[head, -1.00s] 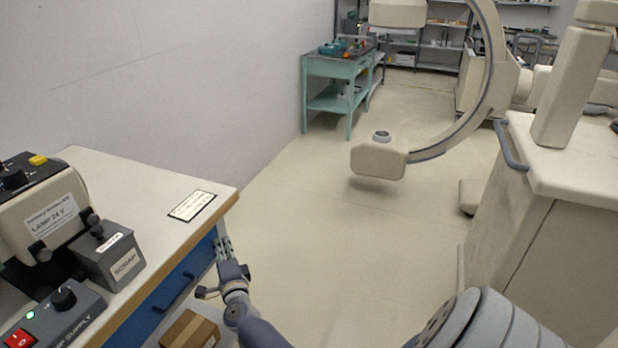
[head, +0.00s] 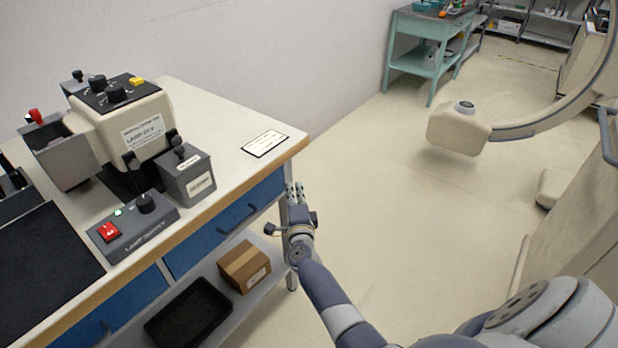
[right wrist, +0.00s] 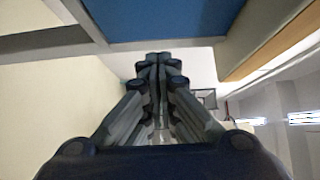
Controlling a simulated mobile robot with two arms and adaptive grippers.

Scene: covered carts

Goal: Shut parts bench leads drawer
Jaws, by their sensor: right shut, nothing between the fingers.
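The bench (head: 205,105) stands at the left with a white top and blue drawer fronts below it. The right-hand blue drawer (head: 205,246) has a dark bar handle and looks shut or nearly so; I cannot tell exactly. Another blue drawer (head: 125,318) is at the lower left, partly cut off. I cannot read which one is the leads drawer. My right gripper (head: 295,190) is shut and empty, just off the bench's right front corner. In the right wrist view the gripper (right wrist: 158,62) points at a blue panel (right wrist: 165,18) under the bench top. My left gripper is not in view.
On the bench stand a lamp unit (head: 140,125), a scrap box (head: 188,175) and a power supply (head: 130,228). A cardboard box (head: 243,268) and a black tray (head: 188,312) sit on the lower shelf. Floor right of the bench is clear.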

